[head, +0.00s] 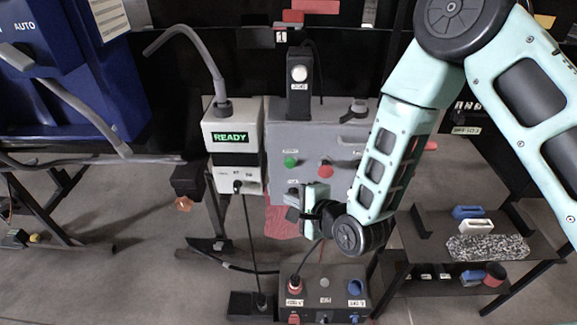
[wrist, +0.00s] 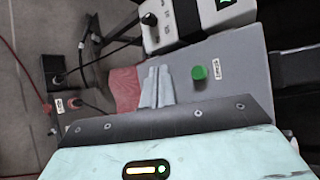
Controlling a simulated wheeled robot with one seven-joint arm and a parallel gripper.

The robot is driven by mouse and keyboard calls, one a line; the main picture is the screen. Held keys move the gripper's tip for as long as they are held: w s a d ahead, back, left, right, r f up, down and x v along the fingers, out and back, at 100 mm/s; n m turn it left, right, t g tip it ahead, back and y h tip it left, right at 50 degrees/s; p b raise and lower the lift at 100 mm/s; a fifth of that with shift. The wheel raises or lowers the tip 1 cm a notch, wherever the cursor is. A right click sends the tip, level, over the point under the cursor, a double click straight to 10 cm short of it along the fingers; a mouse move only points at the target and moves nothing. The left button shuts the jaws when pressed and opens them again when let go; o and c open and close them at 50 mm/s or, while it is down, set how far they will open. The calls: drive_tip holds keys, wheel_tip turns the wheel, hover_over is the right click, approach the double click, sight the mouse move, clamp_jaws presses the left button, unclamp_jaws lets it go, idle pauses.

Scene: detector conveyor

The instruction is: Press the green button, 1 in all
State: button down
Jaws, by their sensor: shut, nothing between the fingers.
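My gripper (head: 297,214) is below the green button in the head view. In the wrist view its fingers (wrist: 155,78) are together, with nothing between them, and apart from the button. A red button (head: 325,169) sits to the right of the green one.
A white box (head: 232,133) with a lit READY display stands left of the panel. A dark box (head: 325,292) with red and blue knobs sits below. A low dark shelf (head: 484,238) with blue and white parts is at the right. A blue machine (head: 85,70) fills the upper left.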

approach(286, 167)
drive_tip(key=w+a+f, duration=0.1)
drive_tip(key=a+f, duration=0.2)
drive_tip(key=a, duration=0.1)
drive_tip(key=shift+w+d, duration=0.2)
drive_tip(key=shift+w, duration=0.65)
drive_tip(key=shift+w, duration=0.1)
idle(1.4)
drive_tip(key=shift+w, duration=0.35)
drive_tip(key=shift+w, duration=0.5)
idle(0.6)
idle(0.4)
drive_tip(key=shift+s, duration=0.9)
